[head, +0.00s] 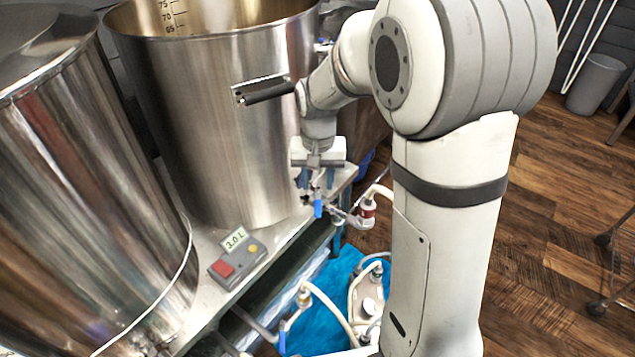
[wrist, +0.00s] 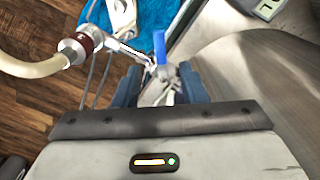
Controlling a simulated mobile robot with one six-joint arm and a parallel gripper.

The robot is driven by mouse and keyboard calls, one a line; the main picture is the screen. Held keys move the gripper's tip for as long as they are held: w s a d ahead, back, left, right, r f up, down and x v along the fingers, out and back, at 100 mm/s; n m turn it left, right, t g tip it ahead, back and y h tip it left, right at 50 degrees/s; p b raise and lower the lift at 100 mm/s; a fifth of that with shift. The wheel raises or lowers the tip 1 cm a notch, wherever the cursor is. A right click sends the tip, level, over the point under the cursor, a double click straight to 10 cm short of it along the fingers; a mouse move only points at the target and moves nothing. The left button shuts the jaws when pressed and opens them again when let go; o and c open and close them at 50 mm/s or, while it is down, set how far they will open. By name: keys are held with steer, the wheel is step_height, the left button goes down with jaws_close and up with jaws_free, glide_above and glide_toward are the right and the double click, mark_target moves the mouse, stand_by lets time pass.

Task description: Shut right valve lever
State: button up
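The right valve lever (head: 318,208) is a small blue handle on the metal valve low on the right kettle (head: 235,120). In the wrist view the blue lever (wrist: 160,47) points up the picture, at a steep angle to the metal pipe (wrist: 128,50). My gripper (head: 317,186) is just above the valve in the head view. In the wrist view my gripper (wrist: 160,84) has its two blue fingers apart, with the valve body between or just beyond them. Contact with the lever cannot be told. A second blue lever (head: 282,342) shows at the lower middle.
A hose coupling with a red band (head: 367,209) and pale hose sits right of the valve. A grey box with a 3.0 L display (head: 237,257) stands on the bench. A blue cloth (head: 325,325) with hoses lies below. Another kettle (head: 80,190) fills the left.

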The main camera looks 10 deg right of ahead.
mark_target(318, 203)
steer(key=shift+c, duration=0.4)
steer(key=shift+d+m, duration=0.1)
steer(key=shift+m, duration=0.2)
steer(key=shift+c, duration=0.7)
steer(key=shift+s+d+r+m+y+p, duration=0.15)
steer(key=shift+d+m+y+p, duration=0.2)
steer(key=shift+m+p, duration=0.35)
steer(key=shift+c, duration=0.8)
steer(key=d+m+y+p, duration=0.1)
steer(key=m, duration=0.3)
steer(key=d+m+y+p, duration=0.1)
steer(key=d+m+p, duration=0.1)
steer(key=m, duration=0.3)
steer(key=s+d+r+m+y+p, duration=0.1)
steer(key=d+m+p, duration=0.1)
steer(key=m, duration=0.3)
steer(key=shift+d, duration=0.15)
jaws_close()
steer(key=a+f, duration=0.1)
steer(key=f, duration=0.2)
steer(key=a+f+m+b, duration=0.1)
steer(key=f, duration=0.2)
steer(key=a+f+m+b, duration=0.1)
steer(key=f, duration=0.2)
steer(key=shift+w+f+t+y, duration=0.25)
steer(key=shift+f+t+y, duration=0.05)
steer(key=shift+t+y, duration=0.1)
steer(key=shift+a+m, duration=0.25)
steer(key=shift+m, duration=0.15)
